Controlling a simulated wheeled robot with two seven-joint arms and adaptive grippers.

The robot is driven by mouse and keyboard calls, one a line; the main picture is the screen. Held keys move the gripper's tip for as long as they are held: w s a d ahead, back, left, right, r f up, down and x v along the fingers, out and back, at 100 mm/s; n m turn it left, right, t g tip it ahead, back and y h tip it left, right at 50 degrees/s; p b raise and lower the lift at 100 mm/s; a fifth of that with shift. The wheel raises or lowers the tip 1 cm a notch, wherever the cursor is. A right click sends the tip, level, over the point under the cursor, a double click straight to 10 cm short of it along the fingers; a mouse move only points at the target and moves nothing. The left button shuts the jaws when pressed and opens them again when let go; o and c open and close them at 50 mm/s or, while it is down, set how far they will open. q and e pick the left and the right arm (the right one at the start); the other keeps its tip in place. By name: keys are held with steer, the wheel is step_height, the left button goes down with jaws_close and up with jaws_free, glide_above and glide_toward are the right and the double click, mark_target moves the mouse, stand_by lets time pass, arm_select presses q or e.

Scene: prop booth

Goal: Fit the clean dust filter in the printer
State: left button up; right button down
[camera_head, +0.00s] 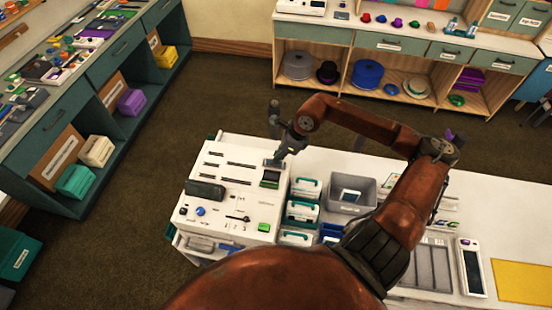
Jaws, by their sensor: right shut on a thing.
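The white printer (222,204), a machine with dark slots and small controls on its top, stands at the left end of the white counter. My right gripper (277,159) is over its back right corner, pointing down. It is shut on a small grey piece (271,163), probably the dust filter, just behind a dark framed green window (270,179). The piece is mostly hidden, and I cannot tell whether it sits in the printer or is just above it. My left gripper is out of view.
A grey bin (367,207) holding a pale blue-white piece (349,196) stands right of the printer. Teal-and-white cases (302,212) stand between them. A phone-like device (471,270) and a yellow mat (524,281) lie at right. My right arm covers the counter's middle.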

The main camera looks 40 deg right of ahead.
steer(key=c, duration=2)
jaws_free()
steer(key=shift+o, duration=0.2)
steer(key=v, duration=1.2)
steer(key=shift+w, duration=0.1)
